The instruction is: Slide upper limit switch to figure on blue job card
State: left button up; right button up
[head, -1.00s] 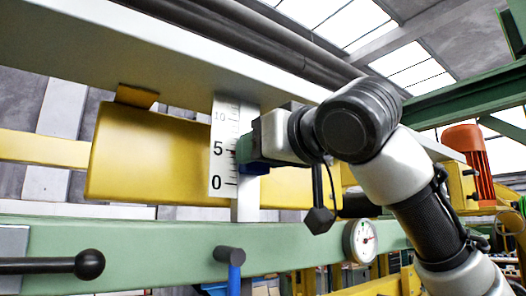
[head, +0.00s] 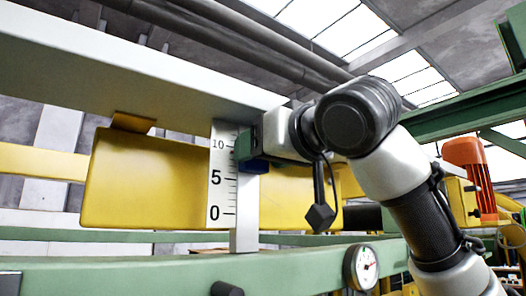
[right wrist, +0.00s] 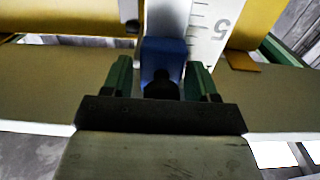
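The upper limit switch, a small blue block (head: 256,166) with a dark knob, sits on a grey vertical bar (head: 245,215) beside a white scale (head: 221,195) marked 0, 5 and 10. It lies between the 5 and 10 marks; its exact reading is partly hidden. My right gripper (head: 249,148) is at the block. The scale's 5 (right wrist: 221,27) shows at upper right there. My left gripper and the blue job card are not in view.
A yellow panel (head: 145,180) stands left of the scale. A pale beam (head: 110,65) crosses above, a green rail (head: 150,275) below. A round gauge (head: 361,266) is on the rail at lower right. A dark knob (head: 226,289) shows at the bottom edge.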

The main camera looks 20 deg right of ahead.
jog(key=shift+s+d+f+b, duration=0.15)
jog(key=shift+s+b, duration=0.15)
jog(key=shift+s, duration=0.15)
jog(key=b+v, duration=0.4)
jog(key=v, duration=0.5)
jog(key=shift+s+d, duration=0.15)
jog(key=shift+s, duration=0.15)
